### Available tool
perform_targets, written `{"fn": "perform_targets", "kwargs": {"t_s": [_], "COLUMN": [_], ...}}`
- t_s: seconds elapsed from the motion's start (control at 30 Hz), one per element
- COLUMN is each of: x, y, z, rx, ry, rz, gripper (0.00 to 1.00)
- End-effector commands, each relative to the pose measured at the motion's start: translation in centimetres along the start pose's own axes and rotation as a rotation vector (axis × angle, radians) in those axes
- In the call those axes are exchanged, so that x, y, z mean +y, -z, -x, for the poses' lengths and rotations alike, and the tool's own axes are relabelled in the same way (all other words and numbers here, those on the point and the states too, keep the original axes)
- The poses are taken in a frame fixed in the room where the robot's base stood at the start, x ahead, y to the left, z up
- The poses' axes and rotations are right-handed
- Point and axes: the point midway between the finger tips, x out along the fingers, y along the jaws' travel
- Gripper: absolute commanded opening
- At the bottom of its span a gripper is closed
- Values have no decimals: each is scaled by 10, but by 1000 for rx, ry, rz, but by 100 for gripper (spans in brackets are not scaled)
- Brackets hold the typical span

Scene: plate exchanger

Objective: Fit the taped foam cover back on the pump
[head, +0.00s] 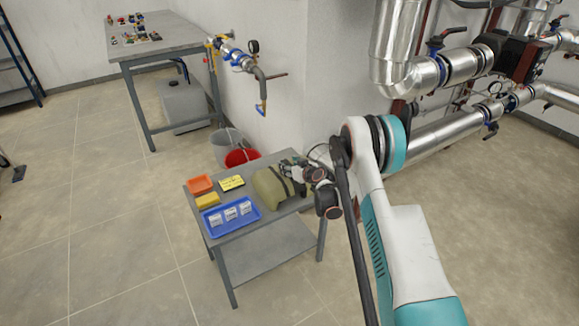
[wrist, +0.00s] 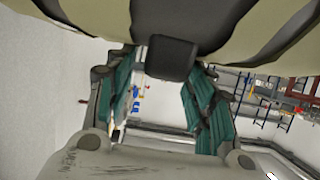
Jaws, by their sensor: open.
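The foam cover (head: 268,187) is an olive-beige, rounded block with dark tape bands. It rests on the small grey table. My gripper (head: 292,170) is at the cover's right end in the head view. In the wrist view the cover (wrist: 165,14) fills the top, pale with dark bands. A black block (wrist: 172,57) hangs from it between the teal-padded fingers of my gripper (wrist: 160,85). The fingers stand apart, with gaps beside the block. A dark pump-like unit (head: 522,62) sits among the silver pipes at upper right; I cannot be sure it is the pump.
On the small table (head: 228,242) are a blue tray (head: 249,221) with white packets, an orange box (head: 200,184), a yellow sponge-like block (head: 207,201) and a yellow pad (head: 231,183). Buckets (head: 241,157) stand behind. Insulated pipes (head: 440,135) run at right.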

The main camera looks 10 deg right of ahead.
Motion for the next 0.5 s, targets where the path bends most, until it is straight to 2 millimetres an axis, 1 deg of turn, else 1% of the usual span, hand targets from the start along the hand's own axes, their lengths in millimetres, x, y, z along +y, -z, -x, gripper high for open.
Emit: {"fn": "perform_targets", "kwargs": {"t_s": [0.17,0.4,0.5], "x": [1,1,1], "y": [3,3,2], "z": [31,81,97], "rx": [0,0,0], "ry": [-2,-2,-2], "rz": [-1,-1,-2], "gripper": [50,50,50]}}
